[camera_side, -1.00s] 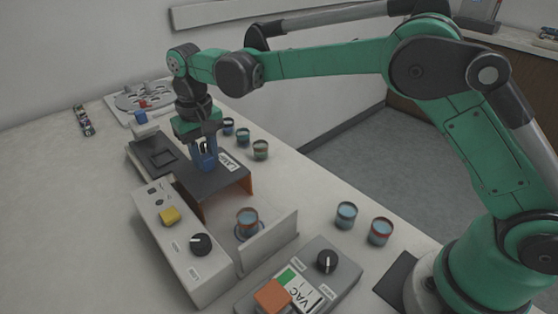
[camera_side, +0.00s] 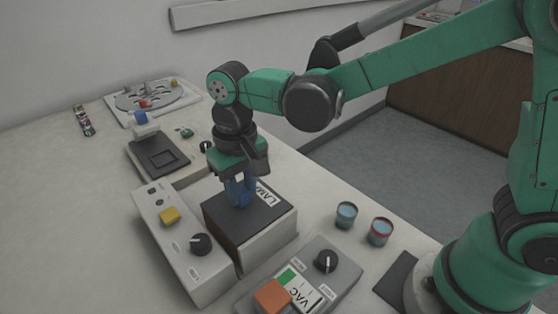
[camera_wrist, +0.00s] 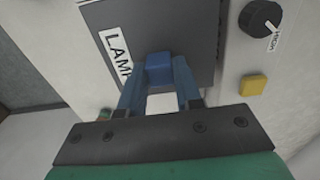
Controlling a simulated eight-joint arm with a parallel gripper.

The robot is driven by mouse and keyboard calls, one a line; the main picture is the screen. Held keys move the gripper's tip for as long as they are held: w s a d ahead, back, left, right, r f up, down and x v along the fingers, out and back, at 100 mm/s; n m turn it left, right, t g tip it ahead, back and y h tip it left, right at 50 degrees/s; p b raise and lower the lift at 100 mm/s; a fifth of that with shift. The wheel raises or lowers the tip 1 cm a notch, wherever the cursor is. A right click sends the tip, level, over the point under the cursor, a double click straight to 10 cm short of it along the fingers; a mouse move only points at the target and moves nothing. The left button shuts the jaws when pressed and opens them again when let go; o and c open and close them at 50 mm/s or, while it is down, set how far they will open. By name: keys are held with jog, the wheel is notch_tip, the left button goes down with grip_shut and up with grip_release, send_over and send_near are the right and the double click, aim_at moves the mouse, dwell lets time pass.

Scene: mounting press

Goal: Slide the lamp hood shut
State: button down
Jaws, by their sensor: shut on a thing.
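The lamp hood (camera_side: 229,217) is a dark box-shaped cover with a white LAMP label, seen in the side view sitting over the bay with the light front wall. My gripper (camera_side: 241,200) is above the hood with its blue fingers shut on the hood's blue handle. In the wrist view my gripper (camera_wrist: 160,85) has a finger on each side of the blue handle (camera_wrist: 159,67), and the hood's dark top (camera_wrist: 185,25) fills the upper middle. The cup that stood in the bay is hidden under the hood.
The control box (camera_side: 180,235) with a yellow button and black knob runs along the hood's left. A VAC unit (camera_side: 300,285) with an orange button is in front. Two cups (camera_side: 346,214) stand to the right. A dark flat plate (camera_side: 160,158) lies behind.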

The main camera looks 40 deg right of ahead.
jog(key=shift+s, duration=0.2)
jog(key=c, duration=0.6)
grip_release()
jog(key=shift+w+r, duration=0.1)
jog(key=shift+r, duration=2.7)
jog(key=s+d+t, duration=0.5)
jog(key=d+t, duration=0.2)
jog(key=d, duration=0.6)
jog(key=shift+s+d+f, duration=0.2)
jog(key=shift+d, duration=0.1)
